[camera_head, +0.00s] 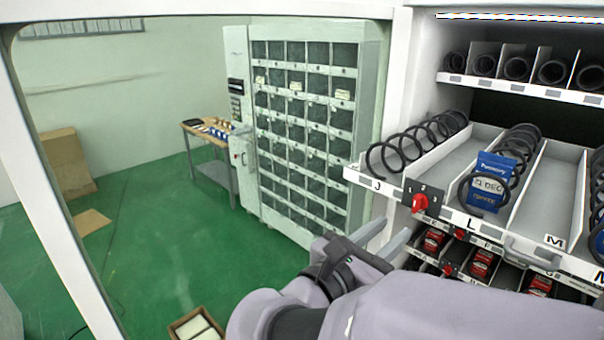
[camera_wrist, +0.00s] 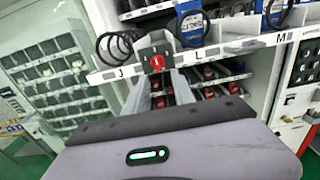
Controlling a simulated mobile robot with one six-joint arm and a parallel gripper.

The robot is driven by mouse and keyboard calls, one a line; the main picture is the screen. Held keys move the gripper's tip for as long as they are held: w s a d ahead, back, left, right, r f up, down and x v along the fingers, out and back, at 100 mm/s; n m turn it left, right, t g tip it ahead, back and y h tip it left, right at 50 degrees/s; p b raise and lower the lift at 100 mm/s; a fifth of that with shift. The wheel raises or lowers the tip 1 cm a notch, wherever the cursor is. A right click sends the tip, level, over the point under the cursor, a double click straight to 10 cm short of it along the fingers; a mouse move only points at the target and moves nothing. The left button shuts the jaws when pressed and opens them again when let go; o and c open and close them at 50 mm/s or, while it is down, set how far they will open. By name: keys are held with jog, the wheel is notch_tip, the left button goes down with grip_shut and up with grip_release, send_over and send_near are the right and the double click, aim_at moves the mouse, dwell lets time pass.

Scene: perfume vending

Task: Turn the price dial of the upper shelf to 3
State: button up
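The price dial of the upper shelf is a red knob (camera_head: 420,203) on a black plate fixed to the front rail of the pulled-out shelf (camera_head: 484,228), between the labels J and L. The red knob also shows in the wrist view (camera_wrist: 157,63), just beyond the fingertips. The marks on the plate are too small to read, so the dial's setting cannot be told. My gripper (camera_head: 398,224) is open and empty, its two fingers pointing up toward the dial from below left. In the wrist view my gripper (camera_wrist: 158,75) has its fingers apart, with the knob seen between them.
Black spiral coils (camera_head: 415,138) and a blue pack (camera_head: 490,182) sit on the shelf. Lower rows hold red packs (camera_head: 481,263) and other red knobs (camera_head: 448,270) close under my gripper. A grey locker cabinet (camera_head: 305,130) stands behind. Open space lies left of the shelf.

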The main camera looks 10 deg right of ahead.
aim_at(414, 206)
jog(key=x, duration=0.9)
jog(key=shift+w+p, duration=0.25)
jog(key=shift+p, duration=0.05)
jog(key=shift+w, duration=0.25)
grip_shut()
